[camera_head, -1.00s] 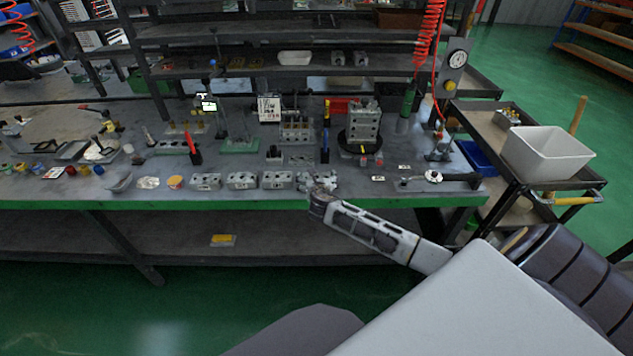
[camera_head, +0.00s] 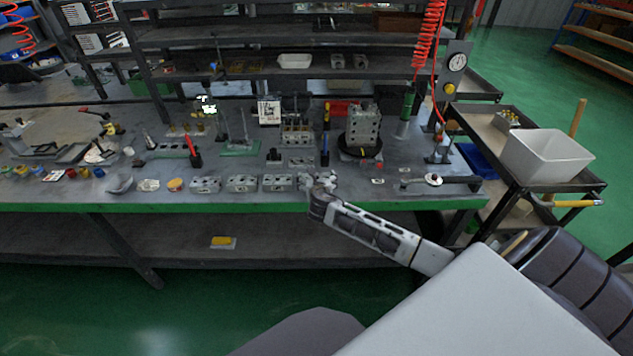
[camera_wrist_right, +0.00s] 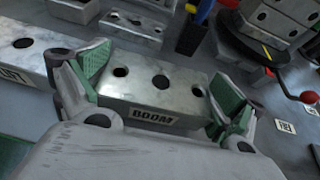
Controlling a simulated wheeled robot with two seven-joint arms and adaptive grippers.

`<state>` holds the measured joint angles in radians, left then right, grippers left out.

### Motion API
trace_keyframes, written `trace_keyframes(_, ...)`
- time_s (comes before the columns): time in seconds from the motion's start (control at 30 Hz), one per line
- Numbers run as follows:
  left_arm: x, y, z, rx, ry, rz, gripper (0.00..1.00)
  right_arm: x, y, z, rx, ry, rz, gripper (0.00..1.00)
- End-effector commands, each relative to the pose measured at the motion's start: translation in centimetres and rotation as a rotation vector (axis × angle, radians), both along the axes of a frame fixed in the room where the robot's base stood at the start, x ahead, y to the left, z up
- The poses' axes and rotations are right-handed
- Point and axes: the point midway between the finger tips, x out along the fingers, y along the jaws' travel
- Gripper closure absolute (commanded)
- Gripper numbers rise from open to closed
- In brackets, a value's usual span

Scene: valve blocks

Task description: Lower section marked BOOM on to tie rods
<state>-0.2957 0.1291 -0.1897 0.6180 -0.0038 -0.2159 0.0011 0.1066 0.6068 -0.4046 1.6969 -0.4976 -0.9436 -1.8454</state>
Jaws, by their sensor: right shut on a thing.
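The section marked BOOM (camera_wrist_right: 150,90) is a grey metal block with holes in its top and a BOOM label on its near side. My right gripper (camera_wrist_right: 155,95) is shut on it, with a green pad against each end. In the head view my right gripper (camera_head: 318,183) is at the bench's front edge, at the right end of the row of blocks; it largely hides the section there. I cannot tell whether the section touches the bench. A green base (camera_head: 240,147) with thin upright rods, probably the tie rods, stands farther back to the left. My left gripper is not in view.
Similar blocks (camera_head: 242,183) lie in a row left of my right gripper. A block stack (camera_head: 362,125) stands on a round dark plate behind it to the right. A rack of parts (camera_head: 296,135) and upright tools (camera_head: 326,140) stand between.

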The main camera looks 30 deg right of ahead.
Motion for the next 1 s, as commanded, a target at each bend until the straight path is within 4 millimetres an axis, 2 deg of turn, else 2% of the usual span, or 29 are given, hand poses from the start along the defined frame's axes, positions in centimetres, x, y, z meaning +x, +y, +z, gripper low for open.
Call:
trace_keyframes(0.23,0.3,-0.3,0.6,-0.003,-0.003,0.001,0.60,0.1,0.0,3.7,-0.001,-0.006,0.001,0.45)
trace_keyframes(0.5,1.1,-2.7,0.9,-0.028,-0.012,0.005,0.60,0.1,-0.1,7.3,-0.002,-0.005,0.001,0.45)
trace_keyframes(0.7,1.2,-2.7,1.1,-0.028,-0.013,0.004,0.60,0.1,0.0,8.7,-0.002,-0.004,0.000,0.45)
trace_keyframes(1.0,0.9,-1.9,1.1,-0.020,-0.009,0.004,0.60,0.1,0.0,8.9,-0.001,-0.003,0.000,0.45)
